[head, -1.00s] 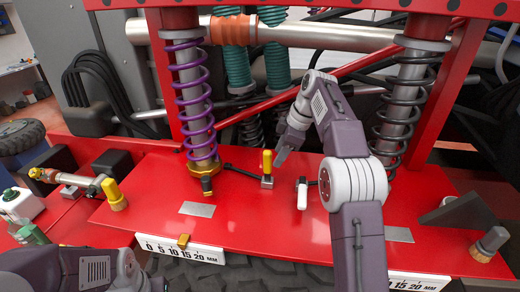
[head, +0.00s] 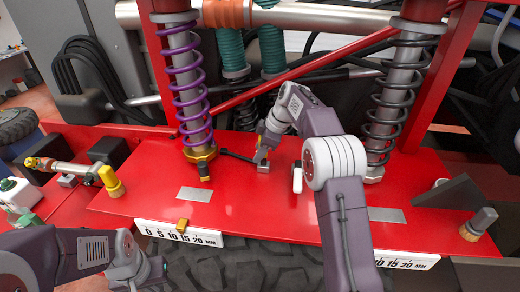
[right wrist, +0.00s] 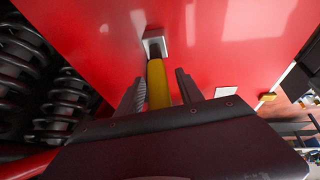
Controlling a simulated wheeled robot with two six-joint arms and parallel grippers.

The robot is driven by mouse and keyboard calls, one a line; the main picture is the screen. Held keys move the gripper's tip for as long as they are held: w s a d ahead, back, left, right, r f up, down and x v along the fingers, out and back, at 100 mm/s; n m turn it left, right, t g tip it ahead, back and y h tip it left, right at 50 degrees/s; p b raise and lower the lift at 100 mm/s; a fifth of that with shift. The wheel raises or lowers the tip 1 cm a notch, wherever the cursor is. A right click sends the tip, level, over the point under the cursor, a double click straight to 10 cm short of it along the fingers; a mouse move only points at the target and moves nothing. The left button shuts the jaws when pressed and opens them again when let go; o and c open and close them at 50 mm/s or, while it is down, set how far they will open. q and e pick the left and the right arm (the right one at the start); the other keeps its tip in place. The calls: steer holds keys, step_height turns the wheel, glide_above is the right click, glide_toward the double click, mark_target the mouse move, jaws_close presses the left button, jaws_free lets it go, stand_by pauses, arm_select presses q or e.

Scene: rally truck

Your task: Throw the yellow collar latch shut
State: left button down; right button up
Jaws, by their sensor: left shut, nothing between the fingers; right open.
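The yellow latch lever (right wrist: 157,84) stands on a small grey bracket (right wrist: 154,45) on the red deck. In the head view my right gripper (head: 263,146) hides most of the lever, and the bracket shows just below. In the right wrist view my right gripper (right wrist: 158,92) is open, with one finger on each side of the lever. I cannot tell whether either finger touches it. A dark rod (head: 238,156) runs from near the bracket towards the yellow collar (head: 201,154) under the purple spring. My left gripper (head: 150,274) is shut and empty at the lower left.
A white-capped handle (head: 297,179) stands just right of the lever. The purple spring (head: 185,85) and a black spring (head: 390,95) rise on either side. A yellow knob (head: 112,181) and a small yellow block (head: 182,225) are at the left. The front deck is mostly clear.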

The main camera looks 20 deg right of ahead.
steer(key=shift+s+r, duration=0.15)
steer(key=shift+s, duration=0.25)
steer(key=c, duration=0.5)
jaws_close()
steer(key=shift+w+d+f, duration=0.1)
steer(key=shift+w+f, duration=0.1)
steer(key=shift+w, duration=0.15)
steer(key=shift+s, duration=0.15)
